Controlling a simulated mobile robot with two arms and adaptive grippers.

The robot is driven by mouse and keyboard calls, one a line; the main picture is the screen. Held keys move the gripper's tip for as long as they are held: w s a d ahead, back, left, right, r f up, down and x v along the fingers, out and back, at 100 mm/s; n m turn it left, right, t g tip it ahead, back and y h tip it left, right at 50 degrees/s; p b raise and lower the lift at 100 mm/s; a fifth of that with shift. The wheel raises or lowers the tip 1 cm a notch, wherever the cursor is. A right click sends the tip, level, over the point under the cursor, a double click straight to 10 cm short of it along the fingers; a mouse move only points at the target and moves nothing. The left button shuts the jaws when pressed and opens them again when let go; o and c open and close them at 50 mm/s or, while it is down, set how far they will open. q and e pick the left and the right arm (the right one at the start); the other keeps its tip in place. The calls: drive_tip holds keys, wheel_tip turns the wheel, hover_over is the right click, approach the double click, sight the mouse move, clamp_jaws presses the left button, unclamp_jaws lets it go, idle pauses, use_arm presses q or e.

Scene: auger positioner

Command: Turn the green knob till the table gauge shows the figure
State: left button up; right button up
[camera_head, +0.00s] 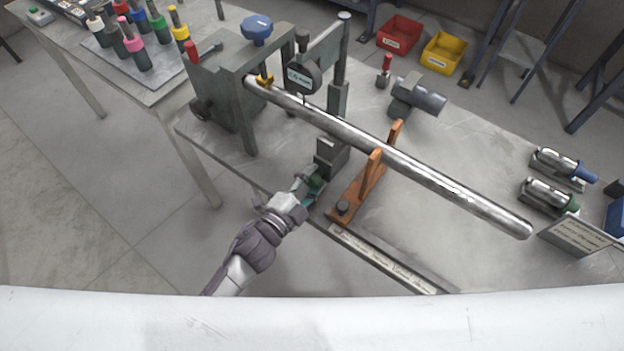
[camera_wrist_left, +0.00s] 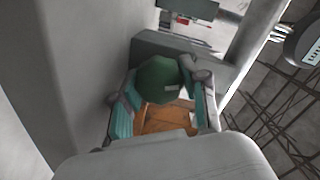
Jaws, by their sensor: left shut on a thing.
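The green knob (camera_wrist_left: 158,80) sits between the two fingers of my left gripper (camera_wrist_left: 163,104) in the left wrist view, with a pale mark on its face. In the head view my left gripper (camera_head: 308,190) is shut on the knob (camera_head: 318,181) at the front of a dark block (camera_head: 331,157), and the fingers partly hide it. The round table gauge (camera_head: 302,75) hangs on a stand above the steel bar. Its display is too small to read. My right gripper is not in view.
A long steel bar (camera_head: 430,177) runs from the grey machine (camera_head: 222,85) across an orange rest (camera_head: 359,190). Red (camera_head: 399,35) and yellow (camera_head: 443,53) bins stand at the back. A sign (camera_head: 577,236) stands at the right. The table's right middle is mostly clear.

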use_arm(q)
drive_tip(key=shift+m, duration=0.3)
drive_tip(key=o, duration=0.9)
drive_tip(key=shift+s, duration=0.1)
drive_tip(key=v, duration=1.2)
drive_tip(key=shift+f, duration=0.1)
